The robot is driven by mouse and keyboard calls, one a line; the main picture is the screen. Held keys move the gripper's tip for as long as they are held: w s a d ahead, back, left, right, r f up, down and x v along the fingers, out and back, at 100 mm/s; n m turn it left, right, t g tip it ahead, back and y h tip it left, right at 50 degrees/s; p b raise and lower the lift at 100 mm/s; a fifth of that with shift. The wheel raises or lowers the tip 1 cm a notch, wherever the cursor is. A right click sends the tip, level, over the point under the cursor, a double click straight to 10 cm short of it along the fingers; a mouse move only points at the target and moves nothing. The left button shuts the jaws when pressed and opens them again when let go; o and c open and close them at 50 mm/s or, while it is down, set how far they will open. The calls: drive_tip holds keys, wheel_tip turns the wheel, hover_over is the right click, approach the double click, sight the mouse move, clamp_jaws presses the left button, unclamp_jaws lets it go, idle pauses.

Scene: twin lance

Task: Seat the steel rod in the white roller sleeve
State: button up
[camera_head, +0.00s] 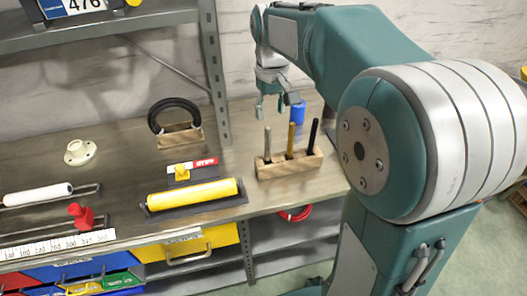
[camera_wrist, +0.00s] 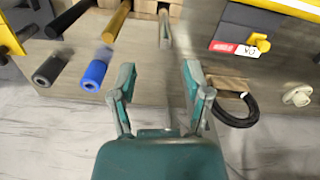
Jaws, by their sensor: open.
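The steel rod (camera_head: 267,143) stands upright in the left hole of a wooden block (camera_head: 278,170) on the bench. A brass-coloured rod (camera_head: 291,138) and a black rod (camera_head: 313,133) stand beside it. In the wrist view the steel rod (camera_wrist: 164,28) shows at the top, beyond and between my fingertips. The white roller sleeve (camera_head: 38,195) lies horizontally at the far left of the bench, on a dark wire frame; it is not in the wrist view. My gripper (camera_head: 270,104) is open and empty, above and behind the rods, apart from them; its spread fingers (camera_wrist: 158,76) show in the wrist view.
A blue cylinder (camera_head: 298,114) and a dark grey one (camera_wrist: 52,68) stand behind the block. A yellow roller (camera_head: 193,197), a black ring on a wooden stand (camera_head: 180,138) and a white flange (camera_head: 80,152) occupy the bench. A shelf post (camera_head: 213,70) rises left of my gripper.

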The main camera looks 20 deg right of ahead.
sight(266, 139)
drive_tip(key=f, duration=0.1)
drive_tip(key=a+f, duration=0.1)
drive_tip(key=f, duration=0.1)
drive_tip(key=shift+a+f, duration=0.2)
drive_tip(key=shift+f, duration=0.05)
drive_tip(key=f, duration=0.3)
drive_tip(key=d+f, duration=0.1)
drive_tip(key=f, duration=0.1)
drive_tip(key=shift+s, duration=0.2)
drive_tip(key=shift+d+f, duration=0.15)
drive_tip(key=shift+a, duration=0.5)
clamp_jaws()
drive_tip(key=shift+d, duration=0.15)
